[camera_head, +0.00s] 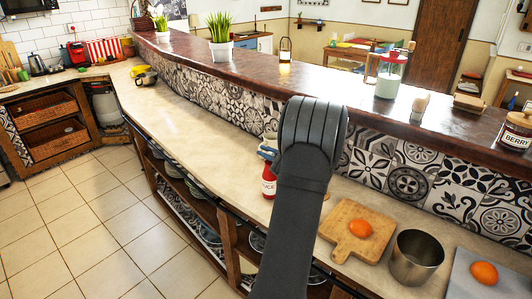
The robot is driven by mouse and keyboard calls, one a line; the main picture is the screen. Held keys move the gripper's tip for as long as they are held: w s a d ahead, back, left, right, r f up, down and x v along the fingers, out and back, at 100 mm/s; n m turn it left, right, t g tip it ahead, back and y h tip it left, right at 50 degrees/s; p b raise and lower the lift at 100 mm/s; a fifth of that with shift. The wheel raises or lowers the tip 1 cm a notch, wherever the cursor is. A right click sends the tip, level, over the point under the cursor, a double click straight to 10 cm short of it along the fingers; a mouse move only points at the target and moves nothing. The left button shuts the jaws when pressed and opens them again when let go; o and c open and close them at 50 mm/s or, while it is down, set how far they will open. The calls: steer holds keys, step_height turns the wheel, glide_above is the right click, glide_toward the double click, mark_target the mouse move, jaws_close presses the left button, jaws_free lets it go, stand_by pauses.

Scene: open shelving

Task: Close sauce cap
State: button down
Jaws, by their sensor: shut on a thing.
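A red sauce bottle (268,184) with a pale label stands upright on the light counter, just left of my dark arm. Its right side is hidden behind the arm. My gripper (267,153) is at the top of the bottle, mostly hidden by my arm, with only a small bluish-grey part showing. It is shut at the bottle's cap. The cap itself is hidden, so I cannot tell how it sits on the bottle.
A cutting board (341,243) with an orange-coloured round item (360,229) and a metal pot (416,257) stand to the right. A patterned tile wall (207,83) and raised dark ledge (262,54) run behind. The counter (190,122) left of the bottle is clear.

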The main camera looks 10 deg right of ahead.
steer(key=c, duration=1.5)
jaws_free()
steer(key=shift+m, duration=0.3)
